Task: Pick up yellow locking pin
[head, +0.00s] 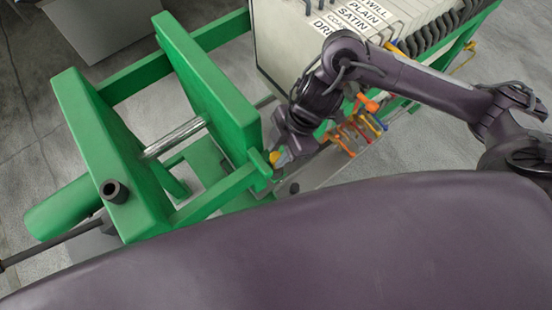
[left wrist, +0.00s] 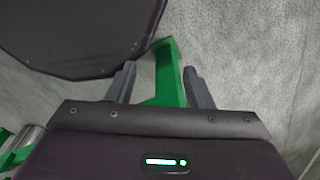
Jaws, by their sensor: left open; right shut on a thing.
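The yellow locking pin (head: 274,157) shows as a small yellow end at the near right corner of the green frame (head: 215,190). My right gripper (head: 281,158) is at that corner, shut on the pin; its jaws hide most of the pin. I cannot tell whether the pin is still seated in the frame. My left gripper (left wrist: 159,68) shows in the left wrist view. Its two grey fingers are apart with a green bar (left wrist: 169,75) showing between them, and I see no contact with the bar.
White labelled plates (head: 345,30) stand at the top, behind my right arm. Orange, red and yellow hooked parts (head: 350,132) are right of my right gripper. A shiny metal rod (head: 175,137) spans the green frame. A grey box (head: 95,30) stands at top left.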

